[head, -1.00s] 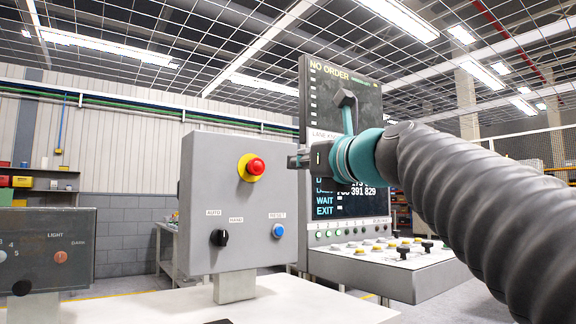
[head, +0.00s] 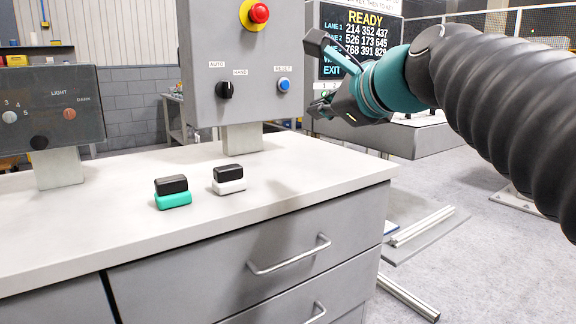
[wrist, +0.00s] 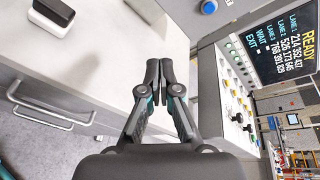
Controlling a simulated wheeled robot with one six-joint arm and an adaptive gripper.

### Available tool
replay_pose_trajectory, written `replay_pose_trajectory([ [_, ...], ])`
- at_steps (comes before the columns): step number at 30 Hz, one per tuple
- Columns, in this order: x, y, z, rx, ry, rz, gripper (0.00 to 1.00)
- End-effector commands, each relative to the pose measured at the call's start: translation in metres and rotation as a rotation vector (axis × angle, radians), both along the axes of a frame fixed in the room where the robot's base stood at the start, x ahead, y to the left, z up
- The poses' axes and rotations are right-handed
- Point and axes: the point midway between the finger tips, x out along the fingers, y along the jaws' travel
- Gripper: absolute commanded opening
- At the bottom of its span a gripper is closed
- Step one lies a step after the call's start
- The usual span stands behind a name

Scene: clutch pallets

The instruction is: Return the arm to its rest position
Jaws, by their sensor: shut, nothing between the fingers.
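My gripper (head: 322,104) is shut and empty, held in the air at the right of the grey control box (head: 230,50). In the wrist view its two fingers (wrist: 159,75) meet at the tips with nothing between them. My arm reaches in from the right side of the head view. The gripper is apart from the counter (head: 120,228) below it.
On the counter stand a black-and-green block (head: 173,198), a black-and-white block (head: 229,187) and a dark panel (head: 50,108). A screen (head: 350,35) reading READY stands behind my arm. Metal bars (head: 420,228) lie on the floor at right.

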Motion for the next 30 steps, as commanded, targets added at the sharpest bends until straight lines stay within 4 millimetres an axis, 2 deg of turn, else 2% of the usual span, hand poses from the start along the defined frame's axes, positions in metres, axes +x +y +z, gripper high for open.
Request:
replay_pose_trajectory([
  [1,-0.010,-0.005,-0.025,-0.124,-0.002,0.024,0.00],
  [3,-0.023,-0.012,-0.062,-0.314,-0.006,0.074,0.00],
  [8,-0.058,-0.032,-0.144,-0.734,-0.009,0.239,0.00],
  [15,-0.124,-0.066,-0.263,-1.296,0.002,0.614,0.00],
  [18,-0.151,-0.080,-0.304,-1.476,0.003,0.792,0.00],
  [21,-0.173,-0.092,-0.335,-1.604,-0.001,0.945,0.00],
  [24,-0.188,-0.099,-0.354,-1.681,-0.004,1.053,0.00],
  [30,-0.196,-0.104,-0.366,-1.727,-0.010,1.123,0.00],
])
